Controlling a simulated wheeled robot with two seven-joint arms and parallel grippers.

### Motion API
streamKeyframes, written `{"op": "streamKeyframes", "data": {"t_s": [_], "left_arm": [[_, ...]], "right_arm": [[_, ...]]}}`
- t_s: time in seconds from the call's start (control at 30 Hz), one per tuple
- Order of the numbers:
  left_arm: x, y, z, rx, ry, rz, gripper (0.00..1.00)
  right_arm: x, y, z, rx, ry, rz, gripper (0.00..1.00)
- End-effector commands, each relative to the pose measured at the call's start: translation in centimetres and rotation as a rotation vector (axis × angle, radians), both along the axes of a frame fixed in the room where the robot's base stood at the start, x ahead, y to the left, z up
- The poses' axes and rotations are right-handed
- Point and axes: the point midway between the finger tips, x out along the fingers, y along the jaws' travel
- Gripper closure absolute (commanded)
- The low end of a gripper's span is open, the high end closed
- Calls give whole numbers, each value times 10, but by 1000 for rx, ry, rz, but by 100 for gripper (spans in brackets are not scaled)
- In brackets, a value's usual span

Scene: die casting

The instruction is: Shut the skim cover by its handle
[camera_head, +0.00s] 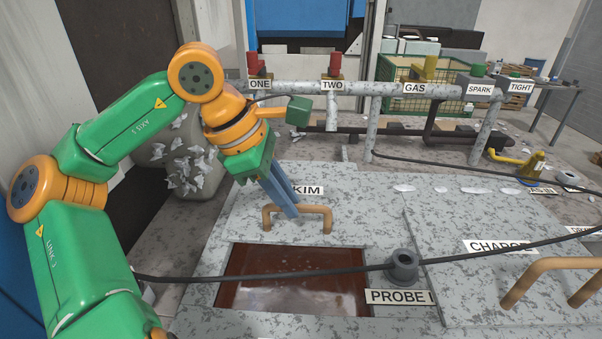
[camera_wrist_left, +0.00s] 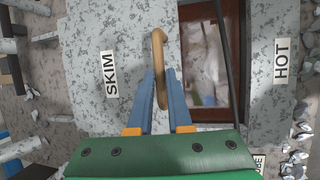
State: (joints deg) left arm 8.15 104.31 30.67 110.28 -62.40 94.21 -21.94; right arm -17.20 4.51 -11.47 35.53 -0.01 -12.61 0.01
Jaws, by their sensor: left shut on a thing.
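The skim cover (camera_head: 250,212) is a grey mottled slab with a SKIM label, lying behind a rectangular opening (camera_head: 270,296) that shows a dark reddish-brown surface. Its tan bar handle (camera_head: 315,208) stands up near the edge closest to the opening. My left gripper (camera_head: 291,212) has its blue fingers down at the handle's left part. In the left wrist view the fingers (camera_wrist_left: 160,78) lie on both sides of the handle (camera_wrist_left: 160,45), shut on it. The opening (camera_wrist_left: 205,55) shows to the right of the handle there. My right gripper is not in view.
A pipe rail (camera_head: 380,88) with labelled valves runs behind.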

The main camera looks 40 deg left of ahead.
Motion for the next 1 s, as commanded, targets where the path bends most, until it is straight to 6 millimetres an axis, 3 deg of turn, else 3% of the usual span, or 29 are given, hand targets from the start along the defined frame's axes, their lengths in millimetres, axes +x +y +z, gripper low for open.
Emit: {"op": "streamKeyframes", "data": {"t_s": [1.0], "left_arm": [[-17,-14,-2,1,9,-2,100]], "right_arm": [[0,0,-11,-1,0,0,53]]}}
